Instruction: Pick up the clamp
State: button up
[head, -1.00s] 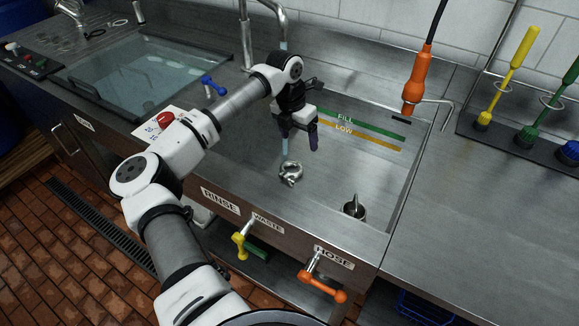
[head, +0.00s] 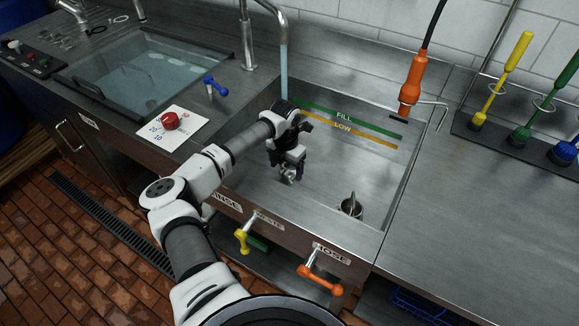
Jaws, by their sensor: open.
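The clamp (head: 288,178) is a small silver metal piece on the floor of the right-hand sink basin, in the head view. It is now partly hidden by my gripper. My gripper (head: 292,174) is open and reaches down into the basin, with its fingers at the clamp. I cannot tell whether the fingers touch it or stand around it.
The sink walls surround my arm. A metal cup-like piece (head: 351,206) stands to the right in the basin. Water runs from the tap (head: 283,55) behind my arm. A yellow handle (head: 241,241) and an orange handle (head: 321,281) stick out in front.

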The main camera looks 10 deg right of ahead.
jog(key=shift+f, duration=1.25)
jog(key=c, duration=1.1)
jog(key=shift+r, duration=0.2)
